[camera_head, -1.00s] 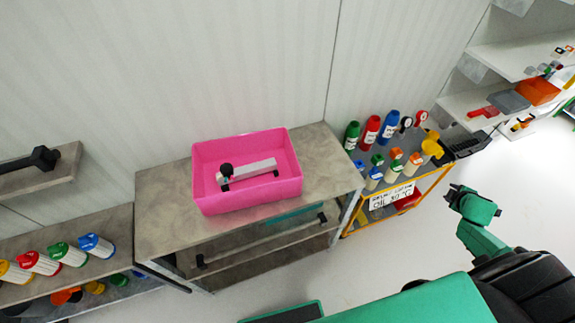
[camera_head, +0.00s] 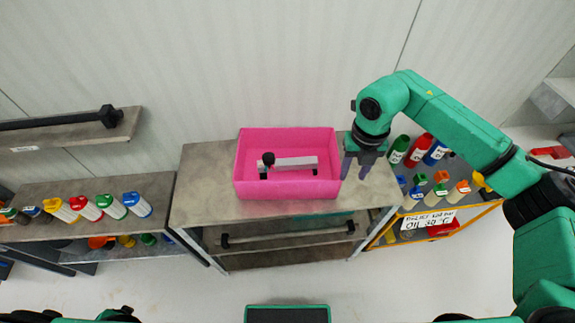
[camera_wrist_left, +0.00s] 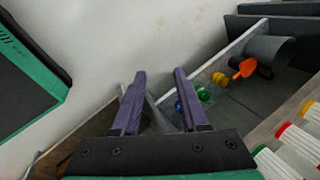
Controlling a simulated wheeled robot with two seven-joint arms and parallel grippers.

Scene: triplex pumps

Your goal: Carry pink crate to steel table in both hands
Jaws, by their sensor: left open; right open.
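The pink crate (camera_head: 287,191) stands upright on a grey mottled-top table (camera_head: 207,190) against the wall. A pale bar-shaped part with a black knob (camera_head: 290,163) lies inside it. My right gripper (camera_head: 355,169) points down just beside the crate's right wall; its two fingers are apart with nothing visible between them. Whether it touches the wall I cannot tell. My left gripper (camera_wrist_left: 160,74) is open and empty in the left wrist view, over floor and a low shelf, away from the crate. I cannot tell which furniture is the steel table.
A yellow-framed cart (camera_head: 383,238) with several bottles stands right of the table. A shelf unit (camera_head: 150,184) with several colour-capped bottles stands left, below a wall shelf (camera_head: 60,133). The tabletop left of the crate is bare. Floor in front is mostly clear.

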